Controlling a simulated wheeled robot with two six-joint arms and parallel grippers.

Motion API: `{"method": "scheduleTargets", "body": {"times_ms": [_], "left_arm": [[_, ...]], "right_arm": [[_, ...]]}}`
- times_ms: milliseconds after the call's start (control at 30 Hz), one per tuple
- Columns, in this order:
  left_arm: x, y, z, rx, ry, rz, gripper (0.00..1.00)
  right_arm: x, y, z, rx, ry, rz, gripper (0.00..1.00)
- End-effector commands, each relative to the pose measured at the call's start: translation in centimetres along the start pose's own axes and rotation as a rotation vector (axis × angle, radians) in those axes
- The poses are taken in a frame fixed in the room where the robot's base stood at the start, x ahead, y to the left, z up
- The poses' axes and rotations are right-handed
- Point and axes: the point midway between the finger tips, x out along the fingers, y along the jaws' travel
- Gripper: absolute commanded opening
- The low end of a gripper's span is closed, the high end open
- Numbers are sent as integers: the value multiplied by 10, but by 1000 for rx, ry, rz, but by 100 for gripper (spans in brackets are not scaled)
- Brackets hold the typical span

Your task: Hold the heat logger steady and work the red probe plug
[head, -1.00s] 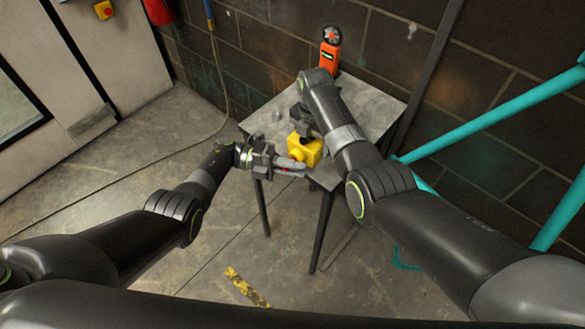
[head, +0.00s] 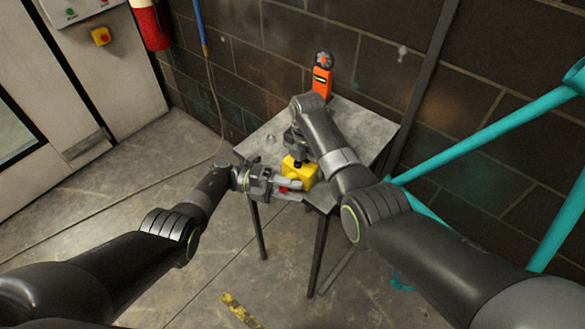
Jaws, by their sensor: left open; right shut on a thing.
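The yellow heat logger (head: 304,173) is a small boxy case near the front edge of the grey table. My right gripper (head: 298,161) comes down on it from above and is shut on it, its fingers partly hidden by my arm. The red probe plug (head: 284,189) shows as a small red spot at the logger's lower left. My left gripper (head: 289,185) is open at the plug, with its fingers around or just beside it. I cannot tell whether they touch it.
The grey table (head: 365,130) has free room behind and right of the logger. An orange handheld meter (head: 321,82) with a round fan head stands at the back against the block wall. A small grey piece (head: 271,138) lies at the left. Teal tubing (head: 480,125) runs at the right.

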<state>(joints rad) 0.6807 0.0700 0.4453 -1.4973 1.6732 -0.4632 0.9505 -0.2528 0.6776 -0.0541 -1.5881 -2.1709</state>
Motion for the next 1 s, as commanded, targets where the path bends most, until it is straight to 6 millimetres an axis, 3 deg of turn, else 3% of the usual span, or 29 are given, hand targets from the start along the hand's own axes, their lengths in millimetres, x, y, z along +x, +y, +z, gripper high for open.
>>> {"method": "scheduleTargets", "body": {"times_ms": [167,533,667,1000], "left_arm": [[0,0,0,0,0,0,40],[0,0,0,0,0,0,40],[0,0,0,0,0,0,40],[0,0,0,0,0,0,40]], "right_arm": [[0,0,0,0,-1,0,100],[-11,1,1,0,-2,2,100],[-31,1,1,0,-3,3,100],[-101,1,1,1,-3,2,100]]}}
